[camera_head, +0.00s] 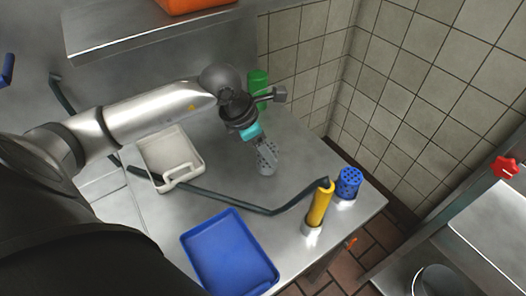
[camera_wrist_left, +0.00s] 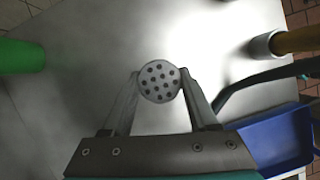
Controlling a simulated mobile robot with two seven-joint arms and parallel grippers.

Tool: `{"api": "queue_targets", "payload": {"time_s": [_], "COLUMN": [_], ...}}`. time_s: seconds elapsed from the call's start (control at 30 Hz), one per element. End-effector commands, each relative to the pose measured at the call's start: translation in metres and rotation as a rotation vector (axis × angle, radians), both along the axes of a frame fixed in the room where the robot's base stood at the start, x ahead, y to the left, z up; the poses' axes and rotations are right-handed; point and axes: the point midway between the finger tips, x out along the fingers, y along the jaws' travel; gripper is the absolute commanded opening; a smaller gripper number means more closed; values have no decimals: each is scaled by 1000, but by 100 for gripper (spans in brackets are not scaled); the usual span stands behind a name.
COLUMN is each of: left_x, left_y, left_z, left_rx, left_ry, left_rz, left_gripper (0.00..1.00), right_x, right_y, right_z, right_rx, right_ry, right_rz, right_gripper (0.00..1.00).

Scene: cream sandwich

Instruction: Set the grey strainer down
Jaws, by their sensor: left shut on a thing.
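The grey strainer (camera_head: 267,164) is a small cylinder with holes, near the back middle of the steel table (camera_head: 310,160). My left gripper (camera_head: 266,152) reaches down to it from above and is shut on it. In the left wrist view the strainer's round end with dark holes (camera_wrist_left: 159,82) sits between the two fingers of the left gripper (camera_wrist_left: 160,88). It looks upright and close to the tabletop, but I cannot tell whether its base touches. My right gripper is not in view.
A blue strainer (camera_head: 348,182) and a yellow-handled tool (camera_head: 320,205) in a metal holder stand at the table's right end. A blue tray (camera_head: 228,250), a white tray (camera_head: 196,140), a green cylinder (camera_head: 257,83) and a dark bent pipe (camera_head: 235,203) are nearby. Bare steel surrounds the strainer.

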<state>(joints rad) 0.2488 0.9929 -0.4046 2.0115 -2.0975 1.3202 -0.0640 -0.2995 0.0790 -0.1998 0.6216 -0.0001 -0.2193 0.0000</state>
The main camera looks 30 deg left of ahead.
Motion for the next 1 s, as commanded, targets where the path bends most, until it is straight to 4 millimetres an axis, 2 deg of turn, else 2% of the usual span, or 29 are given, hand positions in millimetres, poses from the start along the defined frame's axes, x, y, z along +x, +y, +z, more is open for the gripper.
{"api": "queue_targets", "payload": {"time_s": [0.03, 0.07, 0.43, 0.47, 0.7, 1.0], "left_x": [-2, -2, -2, -2, -2, -2], "left_y": [-3, -3, -4, -4, -4, -4], "left_z": [-10, -12, -14, -14, -13, -12], "left_rx": [-1, -1, 0, 1, 1, 1], "left_ry": [1, 1, 0, 1, 1, 1], "left_rz": [-1, 0, 0, 0, 0, 0], "left_gripper": [4, 4, 4, 61, 88, 90], "right_x": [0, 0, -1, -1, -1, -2], "right_y": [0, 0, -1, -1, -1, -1], "right_z": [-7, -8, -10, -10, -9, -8], "right_rx": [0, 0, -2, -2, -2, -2], "right_ry": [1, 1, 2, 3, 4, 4], "right_rz": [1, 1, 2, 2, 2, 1], "right_gripper": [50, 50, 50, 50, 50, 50]}}
